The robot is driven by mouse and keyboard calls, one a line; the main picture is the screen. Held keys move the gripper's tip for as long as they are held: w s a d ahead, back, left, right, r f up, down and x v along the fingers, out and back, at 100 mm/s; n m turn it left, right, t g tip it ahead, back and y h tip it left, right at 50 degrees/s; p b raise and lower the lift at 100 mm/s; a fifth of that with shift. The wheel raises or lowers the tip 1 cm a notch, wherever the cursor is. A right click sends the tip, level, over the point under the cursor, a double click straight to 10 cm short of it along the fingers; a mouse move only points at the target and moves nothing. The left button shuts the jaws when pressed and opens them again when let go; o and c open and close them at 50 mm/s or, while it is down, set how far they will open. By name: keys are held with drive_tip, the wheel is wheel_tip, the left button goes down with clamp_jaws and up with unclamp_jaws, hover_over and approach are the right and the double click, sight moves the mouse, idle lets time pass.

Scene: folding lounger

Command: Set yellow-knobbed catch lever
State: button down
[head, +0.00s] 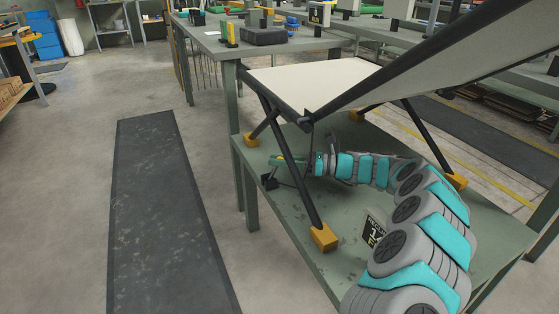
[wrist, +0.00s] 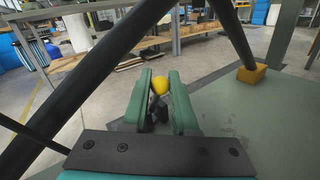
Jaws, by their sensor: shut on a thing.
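The yellow knob (wrist: 160,85) of the catch lever sits between the two green fingers of my gripper (wrist: 160,95) in the wrist view. The fingers are shut on it near their tips. A dark stem below the knob is partly hidden between the fingers. In the head view my gripper (head: 288,160) reaches under the lounger, beside its near dark leg. The lounger's cream seat panel (head: 300,85) lies above, and its back panel (head: 440,60) is tilted up to the right. The knob cannot be made out clearly in the head view.
The lounger's dark leg (head: 292,175) crosses close to my gripper and ends in a yellow-orange foot block (head: 323,237). The green bench top (head: 290,215) carries the lounger. A dark mat (head: 160,200) lies on open floor to the left.

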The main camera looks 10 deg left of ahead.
idle(0.4)
drive_tip(key=shift+s+a+r+n+h+p, duration=0.15)
drive_tip(key=shift+r+n+h+p, duration=0.25)
drive_tip(key=shift+p, duration=0.4)
drive_tip(key=shift+s+a+r+h+p, duration=0.15)
drive_tip(key=shift+s+a+h+p, duration=0.2)
drive_tip(key=shift+h+p, duration=0.3)
drive_tip(key=shift+a+n+h, duration=0.2)
drive_tip(key=shift+n+h, duration=0.05)
drive_tip(key=shift+n, duration=0.15)
drive_tip(key=c, duration=0.7)
unclamp_jaws()
drive_tip(key=shift+f, duration=0.3)
